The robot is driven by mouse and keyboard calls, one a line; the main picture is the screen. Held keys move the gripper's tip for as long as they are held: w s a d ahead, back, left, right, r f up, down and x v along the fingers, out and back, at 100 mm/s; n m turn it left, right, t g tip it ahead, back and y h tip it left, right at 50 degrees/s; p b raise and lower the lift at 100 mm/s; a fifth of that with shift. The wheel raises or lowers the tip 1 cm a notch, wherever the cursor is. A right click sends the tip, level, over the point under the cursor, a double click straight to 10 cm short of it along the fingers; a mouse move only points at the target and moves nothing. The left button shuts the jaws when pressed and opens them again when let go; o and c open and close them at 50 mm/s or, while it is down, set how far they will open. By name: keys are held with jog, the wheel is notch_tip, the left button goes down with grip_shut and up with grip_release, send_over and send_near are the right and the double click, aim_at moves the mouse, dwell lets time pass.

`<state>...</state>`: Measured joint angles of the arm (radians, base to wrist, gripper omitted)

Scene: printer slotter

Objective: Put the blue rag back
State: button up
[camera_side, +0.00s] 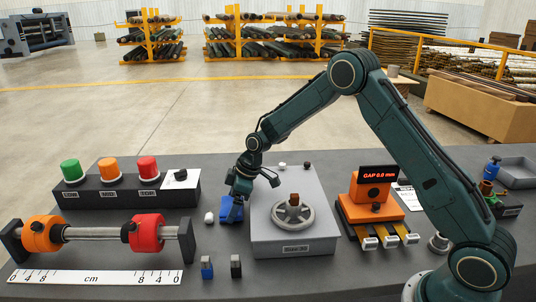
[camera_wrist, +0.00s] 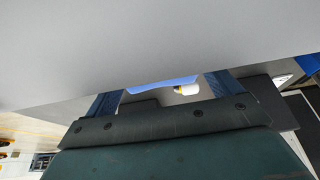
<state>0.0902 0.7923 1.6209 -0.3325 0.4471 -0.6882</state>
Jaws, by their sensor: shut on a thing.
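The blue rag (camera_side: 230,209) hangs below my gripper (camera_side: 241,186) in the side view, just left of the grey box. My gripper points down and is shut on the rag. I cannot tell whether the rag's lower edge touches the table. In the wrist view, my gripper (camera_wrist: 162,92) shows two blue-padded fingers with a gap between them. A thin light-blue strip, likely the rag (camera_wrist: 162,84), shows between them. A large grey surface hides most of what lies beyond.
The grey box (camera_side: 263,222) with a handwheel (camera_side: 293,213) stands close on the right. A small white ball (camera_side: 209,217) lies close on the left. A button panel (camera_side: 130,190), a roller shaft (camera_side: 95,233) and two small blocks (camera_side: 221,267) are nearby. An orange gauge (camera_side: 373,205) stands farther right.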

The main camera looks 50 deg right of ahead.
jog(key=shift+f, duration=0.1)
jog(key=o, duration=0.7)
jog(key=v, duration=1.2)
